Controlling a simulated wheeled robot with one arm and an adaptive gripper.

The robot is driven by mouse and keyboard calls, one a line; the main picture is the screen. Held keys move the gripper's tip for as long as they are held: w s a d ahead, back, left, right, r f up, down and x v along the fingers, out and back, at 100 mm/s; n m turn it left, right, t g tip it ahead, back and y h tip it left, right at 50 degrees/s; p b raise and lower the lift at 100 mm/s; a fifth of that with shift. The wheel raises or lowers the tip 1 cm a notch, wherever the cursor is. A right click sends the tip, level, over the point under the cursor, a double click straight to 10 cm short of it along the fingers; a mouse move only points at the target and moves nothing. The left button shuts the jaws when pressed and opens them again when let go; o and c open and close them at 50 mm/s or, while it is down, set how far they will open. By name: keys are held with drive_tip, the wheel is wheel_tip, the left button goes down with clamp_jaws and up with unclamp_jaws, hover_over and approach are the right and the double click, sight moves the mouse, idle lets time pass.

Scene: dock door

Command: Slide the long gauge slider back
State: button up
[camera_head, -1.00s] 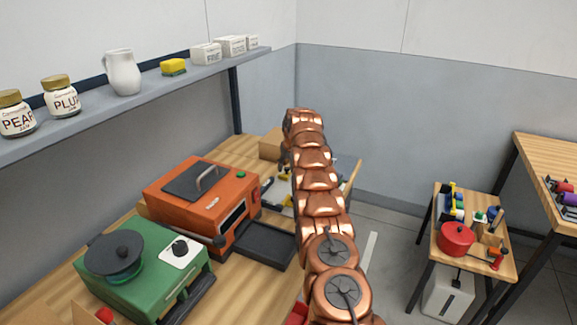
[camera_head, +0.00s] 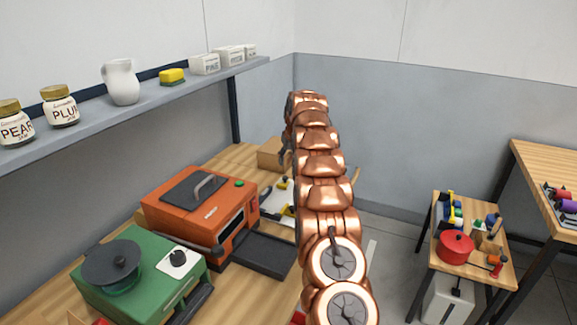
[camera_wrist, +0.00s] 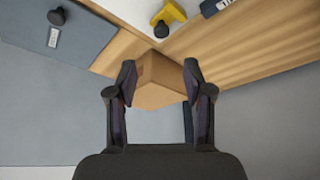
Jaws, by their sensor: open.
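In the head view a white board (camera_head: 270,207) with yellow and black parts lies on the bench, partly hidden by my arm. In the wrist view a yellow piece with a black knob (camera_wrist: 168,16) sits at the top, beside a blue-grey panel (camera_wrist: 82,42) carrying another black knob (camera_wrist: 56,17). I cannot tell which of these is the long gauge slider. My gripper (camera_wrist: 160,72) is open, its fingers apart, with a cardboard box (camera_wrist: 158,82) showing beyond the gap. The knobs are clear of the fingers. In the head view my arm hides most of the gripper.
An orange press-like appliance (camera_head: 201,210) with a dark tray (camera_head: 262,253) and a green appliance (camera_head: 150,280) stand left on the bench. A shelf (camera_head: 150,108) with jars and a jug hangs above. A small table (camera_head: 463,262) with a red pot (camera_head: 455,247) stands right.

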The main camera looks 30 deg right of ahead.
drive_tip(key=shift+v, duration=1.1)
